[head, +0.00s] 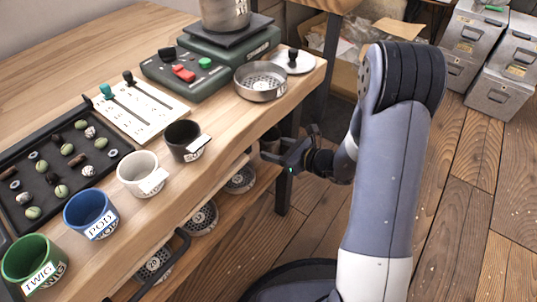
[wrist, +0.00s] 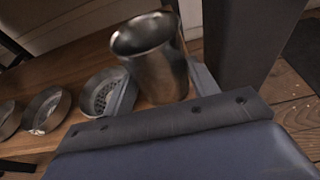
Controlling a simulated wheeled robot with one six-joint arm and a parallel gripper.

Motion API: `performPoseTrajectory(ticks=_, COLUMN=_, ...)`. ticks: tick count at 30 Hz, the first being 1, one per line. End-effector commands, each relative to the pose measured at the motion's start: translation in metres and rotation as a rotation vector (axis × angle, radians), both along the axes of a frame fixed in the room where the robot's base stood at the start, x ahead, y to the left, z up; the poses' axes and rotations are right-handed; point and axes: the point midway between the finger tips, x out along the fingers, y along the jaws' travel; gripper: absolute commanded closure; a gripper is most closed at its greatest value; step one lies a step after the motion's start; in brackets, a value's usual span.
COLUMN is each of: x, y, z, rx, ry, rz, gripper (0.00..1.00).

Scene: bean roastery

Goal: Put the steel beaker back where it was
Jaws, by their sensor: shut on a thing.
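The steel beaker (wrist: 152,62) is between the fingers of my gripper (wrist: 166,88) in the wrist view, with its open mouth showing. My gripper is shut on it. In the head view my gripper (head: 287,152) is beside the bench, below the top, at the open end of the lower shelf. The beaker is mostly hidden there behind the bench edge and the fingers. I cannot tell whether its base touches the lower shelf (wrist: 70,78). A second steel vessel (head: 225,14) stands on the scale (head: 222,42) on the bench top.
Several round sieves (head: 240,180) sit on the lower shelf, one (wrist: 100,94) close to the beaker. A dark table leg (wrist: 232,45) stands close on the right. The bench top holds cups, a bean tray (head: 60,165), a sieve pan (head: 262,82) and a lid (head: 292,62).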

Motion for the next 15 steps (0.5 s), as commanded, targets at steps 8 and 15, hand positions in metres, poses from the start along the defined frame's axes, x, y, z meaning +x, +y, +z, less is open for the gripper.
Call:
performPoseTrajectory(ticks=8, x=0.019, y=0.023, z=-0.002, rx=0.001, ry=0.000, rz=-0.001, gripper=0.73)
performPoseTrajectory(ticks=15, x=0.018, y=0.023, z=-0.032, rx=0.001, ry=0.001, rz=-0.002, gripper=0.73)
